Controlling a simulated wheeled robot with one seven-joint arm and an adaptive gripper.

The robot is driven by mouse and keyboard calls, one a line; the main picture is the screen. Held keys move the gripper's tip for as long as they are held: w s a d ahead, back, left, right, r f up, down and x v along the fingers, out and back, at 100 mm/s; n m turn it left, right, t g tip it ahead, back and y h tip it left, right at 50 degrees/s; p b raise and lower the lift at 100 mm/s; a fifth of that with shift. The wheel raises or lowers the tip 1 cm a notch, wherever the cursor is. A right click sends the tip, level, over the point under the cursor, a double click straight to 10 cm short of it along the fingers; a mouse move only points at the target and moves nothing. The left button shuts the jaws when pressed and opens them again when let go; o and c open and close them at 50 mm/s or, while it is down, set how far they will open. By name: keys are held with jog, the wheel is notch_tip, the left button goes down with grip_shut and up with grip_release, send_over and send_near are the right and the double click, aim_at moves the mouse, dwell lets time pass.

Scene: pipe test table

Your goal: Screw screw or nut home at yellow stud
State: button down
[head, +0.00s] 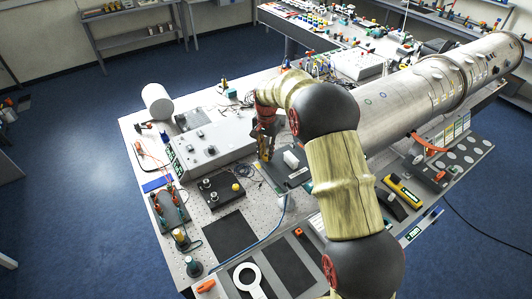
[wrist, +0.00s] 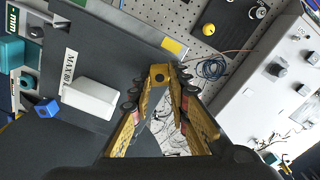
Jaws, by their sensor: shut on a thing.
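My gripper (head: 265,152) points down above the table, between the grey box and the dark board in the head view. In the wrist view my gripper (wrist: 159,88) has its yellow fingers closed in on a small brass-yellow block (wrist: 159,75) with a dark round spot; I cannot tell if it is a nut. A yellow round top (head: 236,187), likely the yellow stud, stands on a black plate (head: 213,200) left of my gripper. It also shows at the top of the wrist view (wrist: 258,12). My gripper is apart from it.
A grey instrument box (head: 207,150) with knobs stands left of my gripper. A white block (wrist: 90,97) lies on a dark board (wrist: 105,48) marked MAX 80. Thin cables (wrist: 212,68) coil nearby. A big metal pipe (head: 405,100) runs along the right side.

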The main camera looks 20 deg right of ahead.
jog(key=m, duration=0.3)
jog(key=shift+w+r+m, duration=0.15)
jog(key=shift+r+m, duration=0.15)
jog(key=shift+d+m, duration=0.1)
jog(key=shift+m, duration=2.4)
jog(key=m, duration=0.3)
jog(key=shift+b, duration=0.3)
jog(key=shift+s+m, duration=0.2)
jog(key=shift+m, duration=0.9)
